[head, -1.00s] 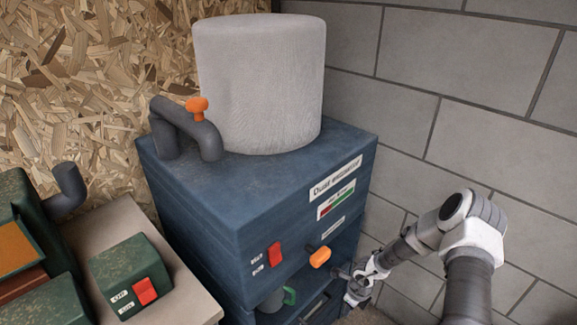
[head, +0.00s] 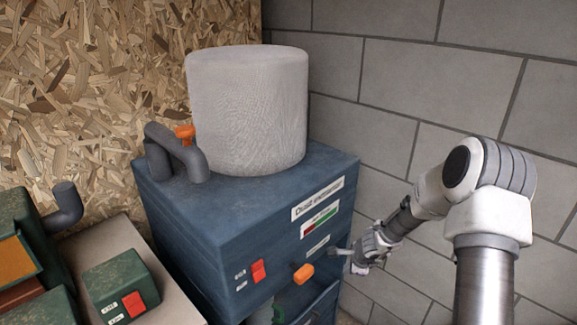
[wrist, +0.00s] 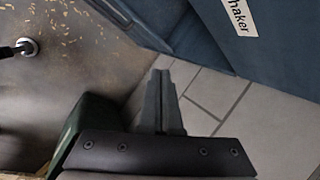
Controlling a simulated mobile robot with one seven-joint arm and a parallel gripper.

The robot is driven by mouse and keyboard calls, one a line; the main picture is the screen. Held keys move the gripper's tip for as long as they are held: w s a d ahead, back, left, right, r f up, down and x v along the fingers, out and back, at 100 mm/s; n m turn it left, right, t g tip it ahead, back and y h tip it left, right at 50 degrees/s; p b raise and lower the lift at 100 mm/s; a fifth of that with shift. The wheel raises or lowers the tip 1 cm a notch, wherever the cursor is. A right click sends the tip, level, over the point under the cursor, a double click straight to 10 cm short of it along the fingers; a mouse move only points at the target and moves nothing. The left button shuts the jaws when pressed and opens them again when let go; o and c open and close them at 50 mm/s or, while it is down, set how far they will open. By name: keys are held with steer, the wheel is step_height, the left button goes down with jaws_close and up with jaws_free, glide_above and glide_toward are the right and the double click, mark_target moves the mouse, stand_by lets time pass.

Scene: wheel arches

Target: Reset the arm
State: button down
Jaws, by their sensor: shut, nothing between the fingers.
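My arm reaches in from the right in the head view, bent at a white and grey elbow. My gripper (head: 338,252) is beside the right front edge of the blue dust extractor (head: 225,235), close to its orange knob (head: 303,273). It holds nothing. In the wrist view the two grey fingers (wrist: 160,75) lie together over the tiled floor. Whether the gripper touches the cabinet I cannot tell.
A grey filter drum (head: 248,115) and a dark pipe (head: 178,155) top the extractor. A green switch box (head: 115,290) sits on a bench at left. A block wall (head: 440,80) stands behind my arm.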

steer(key=s+a+r+n+t+y+p, duration=0.1)
steer(key=a+r+n, duration=0.15)
steer(key=r, duration=0.55)
steer(key=a+r+n+p, duration=0.15)
steer(key=r+n, duration=0.25)
steer(key=r, duration=0.5)
steer(key=s+a+r+n+p, duration=0.1)
steer(key=s+a+r+n, duration=0.1)
steer(key=s+r+n, duration=0.35)
steer(key=s+a+r+n, duration=0.2)
steer(key=s+r, duration=0.4)
steer(key=r, duration=0.4)
steer(key=s+d+r+n+p, duration=0.1)
steer(key=s+r+n, duration=0.1)
steer(key=s, duration=0.4)
steer(key=s+d+r+n+h+p, duration=0.1)
steer(key=s+d+r, duration=0.1)
steer(key=s, duration=0.5)
steer(key=s+d+r+n+h+p, duration=0.1)
steer(key=s+r+n, duration=0.1)
steer(key=s+r, duration=0.2)
steer(key=s, duration=0.3)
steer(key=shift+s+d+n+g, duration=0.2)
steer(key=shift+d+n+g, duration=0.1)
steer(key=shift+a, duration=0.1)
